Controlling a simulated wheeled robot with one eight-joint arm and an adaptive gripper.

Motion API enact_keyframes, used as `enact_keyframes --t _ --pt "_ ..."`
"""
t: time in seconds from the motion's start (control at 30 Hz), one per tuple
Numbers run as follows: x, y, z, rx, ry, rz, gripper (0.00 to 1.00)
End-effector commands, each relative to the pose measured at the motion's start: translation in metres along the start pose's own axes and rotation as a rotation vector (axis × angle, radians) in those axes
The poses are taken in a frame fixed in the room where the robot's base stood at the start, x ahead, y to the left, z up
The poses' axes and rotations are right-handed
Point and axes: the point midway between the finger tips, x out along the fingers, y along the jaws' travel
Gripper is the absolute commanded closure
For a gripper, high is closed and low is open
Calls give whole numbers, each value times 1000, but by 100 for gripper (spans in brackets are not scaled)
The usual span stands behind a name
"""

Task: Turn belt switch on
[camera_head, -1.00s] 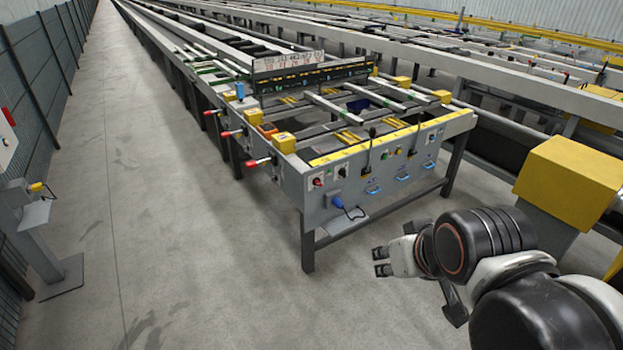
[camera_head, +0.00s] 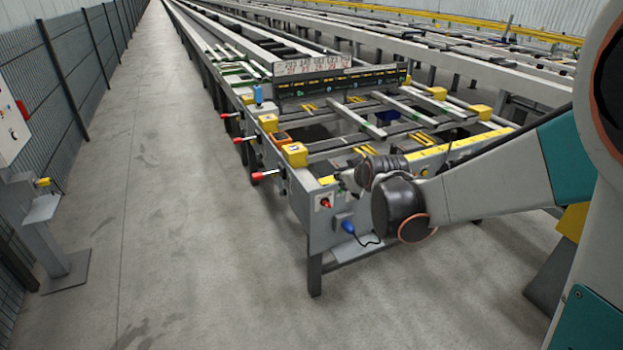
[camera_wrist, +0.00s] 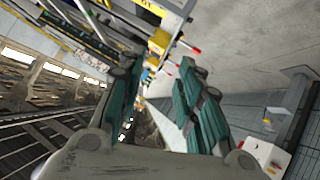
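The grey runout table (camera_head: 308,232) has a front panel with small switches. A red knob (camera_head: 325,202) on a pale plate shows near the panel's left end. The other front switches are hidden behind my arm, and I cannot tell which one is the belt switch. My gripper (camera_head: 345,180) is at the left part of the panel's top edge, just above and right of the red knob; contact cannot be told. In the wrist view my gripper (camera_wrist: 158,70) has its two teal fingers apart with nothing between them.
Red-tipped levers (camera_head: 265,175) stick out from the table's left side, below yellow boxes (camera_head: 295,154). A blue plug (camera_head: 348,227) with a cable hangs on the front panel. A grey stand (camera_head: 45,225) is at the left. The aisle floor between is clear.

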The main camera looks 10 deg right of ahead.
Motion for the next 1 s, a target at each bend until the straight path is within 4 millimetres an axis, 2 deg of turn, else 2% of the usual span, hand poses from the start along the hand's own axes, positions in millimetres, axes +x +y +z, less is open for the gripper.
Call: enact_keyframes --t 0.03,0.27,0.47,0.6,0.8,1.0 --pt "23 -1 3 -21 17 7 68" --pt "108 -6 22 -125 91 47 68" --pt "175 -18 54 -216 152 90 68" --pt "218 -30 84 -277 191 123 68" --pt "261 -48 128 -353 235 168 68" --pt "280 -58 153 -392 257 195 68"
